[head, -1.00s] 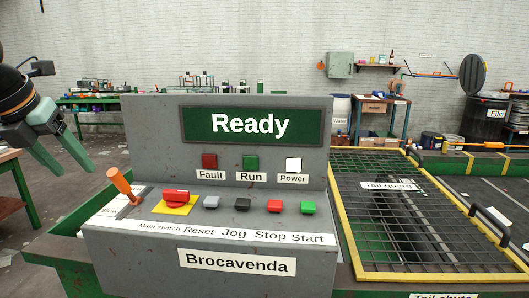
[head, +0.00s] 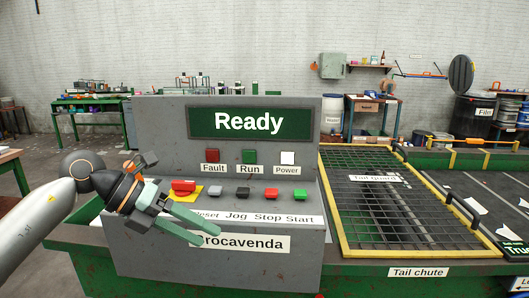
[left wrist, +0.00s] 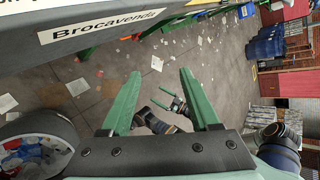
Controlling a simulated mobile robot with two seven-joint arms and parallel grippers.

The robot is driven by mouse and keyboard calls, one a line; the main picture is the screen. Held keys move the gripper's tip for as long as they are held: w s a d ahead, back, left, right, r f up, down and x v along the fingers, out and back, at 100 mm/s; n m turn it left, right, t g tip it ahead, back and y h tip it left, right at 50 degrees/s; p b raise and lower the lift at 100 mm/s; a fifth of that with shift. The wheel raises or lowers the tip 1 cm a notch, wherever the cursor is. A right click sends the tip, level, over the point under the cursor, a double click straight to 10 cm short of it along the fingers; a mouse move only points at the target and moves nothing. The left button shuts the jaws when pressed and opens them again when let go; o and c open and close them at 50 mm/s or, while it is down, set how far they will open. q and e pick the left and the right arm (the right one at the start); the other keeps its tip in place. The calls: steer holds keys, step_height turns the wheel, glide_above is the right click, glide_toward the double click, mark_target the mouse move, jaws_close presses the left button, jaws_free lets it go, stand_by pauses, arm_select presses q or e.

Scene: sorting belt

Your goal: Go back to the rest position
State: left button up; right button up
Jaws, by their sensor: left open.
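My left gripper (head: 212,231) is open and empty in front of the grey control console (head: 300,270). Its green fingers point right and slightly down, across the label strip and the Brocavenda plate. It hides the orange main switch lever in part and the left end of the labels. In the left wrist view its two green fingers (left wrist: 160,78) stand apart with nothing between them.
The console display (head: 250,122) reads Ready. Red (head: 184,187), grey, black, red and green buttons sit on its sloped panel. The yellow-framed tail guard (head: 385,205) lies to the right. A bin (left wrist: 35,150) and floor litter show in the left wrist view.

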arm_select(q)
steer(key=s+d+f+n+t+h+p, duration=0.1)
steer(key=s+d+f+n+h+p, duration=0.15)
steer(key=d+n+h, duration=0.55)
steer(key=s+a+f+n+t+y+p, duration=0.1)
steer(key=a+f+n+t+y, duration=0.3)
steer(key=f+n+t, duration=0.55)
steer(key=a+f+n+t+y, duration=0.35)
steer(key=f+n+y, duration=0.3)
steer(key=n, duration=0.55)
steer(key=s+a+f+n+g+y, duration=0.2)
steer(key=s+f+n+g, duration=0.1)
steer(key=s+f, duration=0.6)
steer(key=s+a+f+n+g+y+p, duration=0.1)
steer(key=s+a+f+n+g+y, duration=0.2)
steer(key=s+f, duration=0.7)
steer(key=shift+f+n+g, duration=0.5)
steer(key=shift+f+n, duration=0.15)
steer(key=shift+n, duration=0.2)
